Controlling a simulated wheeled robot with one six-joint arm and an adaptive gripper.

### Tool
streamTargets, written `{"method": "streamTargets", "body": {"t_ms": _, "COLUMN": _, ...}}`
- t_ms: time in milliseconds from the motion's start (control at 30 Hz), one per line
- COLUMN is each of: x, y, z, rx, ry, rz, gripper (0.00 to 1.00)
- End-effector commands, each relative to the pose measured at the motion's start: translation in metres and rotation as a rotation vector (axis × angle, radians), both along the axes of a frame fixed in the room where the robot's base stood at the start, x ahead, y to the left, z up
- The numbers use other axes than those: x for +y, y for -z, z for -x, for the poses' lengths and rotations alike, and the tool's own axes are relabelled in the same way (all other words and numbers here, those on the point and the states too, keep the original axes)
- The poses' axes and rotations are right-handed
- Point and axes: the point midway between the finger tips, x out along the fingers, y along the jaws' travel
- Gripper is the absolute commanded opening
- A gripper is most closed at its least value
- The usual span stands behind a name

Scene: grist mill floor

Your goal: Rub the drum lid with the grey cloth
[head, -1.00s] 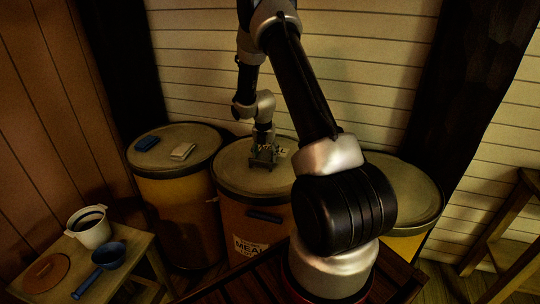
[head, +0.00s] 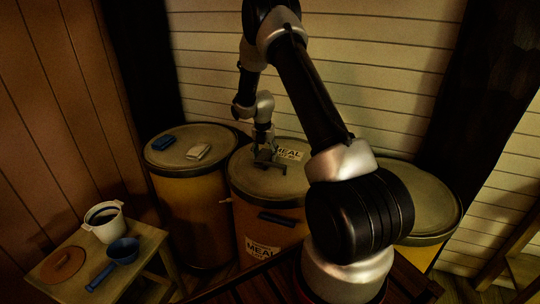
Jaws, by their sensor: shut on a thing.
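The fingers hide part of the cloth.
A left drum (head: 190,205) carries a blue block-like item (head: 162,143) and a pale folded item (head: 198,152). A right drum (head: 430,200) stands partly behind my arm. A low table (head: 140,247) holds a white pot (head: 103,222), a blue pan (head: 122,250) and a brown disc (head: 62,266).

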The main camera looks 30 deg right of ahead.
Motion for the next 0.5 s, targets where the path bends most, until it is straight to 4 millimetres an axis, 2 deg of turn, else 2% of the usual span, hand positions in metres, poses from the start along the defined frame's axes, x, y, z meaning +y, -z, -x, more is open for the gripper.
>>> {"method": "streamTargets", "body": {"t_ms": 333, "x": 0.003, "y": 0.002, "z": -0.002, "rx": 0.003, "ry": 0.000, "rz": -0.001, "gripper": 0.41}}
{"method": "streamTargets", "body": {"t_ms": 500, "x": 0.003, "y": -0.013, "z": -0.002, "rx": 0.000, "ry": 0.000, "rz": -0.001, "gripper": 0.41}}
